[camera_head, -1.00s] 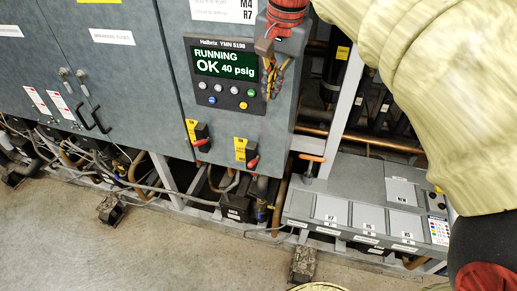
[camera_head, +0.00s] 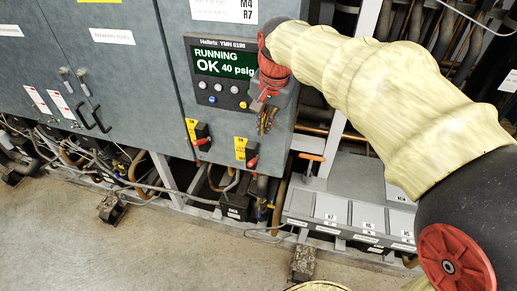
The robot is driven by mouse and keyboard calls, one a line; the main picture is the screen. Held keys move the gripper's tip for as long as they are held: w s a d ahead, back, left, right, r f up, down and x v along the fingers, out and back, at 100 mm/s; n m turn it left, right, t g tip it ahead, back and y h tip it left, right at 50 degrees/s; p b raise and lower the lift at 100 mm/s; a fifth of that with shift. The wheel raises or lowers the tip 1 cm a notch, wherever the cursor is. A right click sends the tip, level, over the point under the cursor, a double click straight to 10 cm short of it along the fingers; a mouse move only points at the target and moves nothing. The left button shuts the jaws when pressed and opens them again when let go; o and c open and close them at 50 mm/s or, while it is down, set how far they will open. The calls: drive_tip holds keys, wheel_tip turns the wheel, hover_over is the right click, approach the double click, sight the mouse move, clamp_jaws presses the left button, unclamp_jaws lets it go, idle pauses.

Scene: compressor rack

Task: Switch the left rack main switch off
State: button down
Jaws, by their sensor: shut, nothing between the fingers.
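Two rotary switches with red handles and yellow plates are on the lower front of the grey cabinet. The left switch (camera_head: 202,136) has its red handle slanting down to the left. The right switch (camera_head: 251,157) looks alike and sits lower. The plate lettering is too small to read. The controller display (camera_head: 222,64) above them reads RUNNING, OK, 40 psig. My gripper (camera_head: 264,127) is shut and empty, pointing down in front of the cabinet's right part. It appears above and right of the right switch, apart from both switches.
My sleeved arm reaches in from the right and covers part of the rack there. Black door handles (camera_head: 93,117) stick out at left. An orange T-handle (camera_head: 312,157) stands right of the cabinet above a grey box (camera_head: 335,195). Open floor (camera_head: 160,255) lies in front.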

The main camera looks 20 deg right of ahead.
sight(254, 161)
drive_tip(key=x, duration=0.5)
drive_tip(key=shift+f, duration=0.15)
drive_tip(key=shift+s+a+f+p, duration=0.25)
drive_tip(key=shift+a+f, duration=0.3)
drive_tip(key=shift+f, duration=0.35)
drive_tip(key=shift+s+a+f+p, duration=0.15)
drive_tip(key=shift+s+a+f, duration=0.25)
drive_tip(key=shift+f, duration=0.5)
drive_tip(key=shift+a+f+b, duration=0.1)
drive_tip(key=shift+f+b, duration=0.05)
drive_tip(key=shift+b, duration=0.3)
drive_tip(key=shift+a, duration=0.1)
drive_tip(key=shift+s+t+b, duration=0.1)
drive_tip(key=shift+t+b, duration=0.2)
drive_tip(key=shift+b, duration=0.25)
